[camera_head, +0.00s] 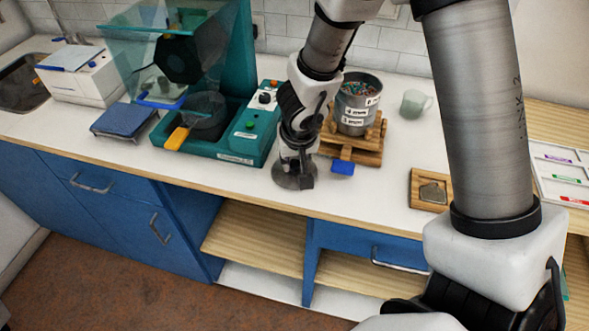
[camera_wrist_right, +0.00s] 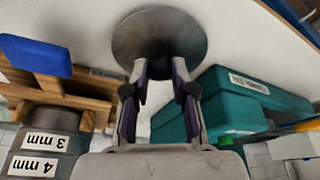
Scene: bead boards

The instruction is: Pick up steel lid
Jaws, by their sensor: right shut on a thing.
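The steel lid (camera_head: 292,181) is a round grey disc near the front edge of the white counter, left of the wooden stand. In the right wrist view the lid (camera_wrist_right: 138,40) fills the top middle. My right gripper (camera_head: 297,163) points down over it, and its fingers (camera_wrist_right: 160,72) are closed at the lid's middle. The fingers hide what they grip there. I cannot tell whether the lid touches the counter or is slightly above it. My left gripper is out of view.
A green machine (camera_head: 243,138) stands left of my gripper. A glass mug (camera_head: 412,104) and wooden tray (camera_head: 418,203) are to the right.

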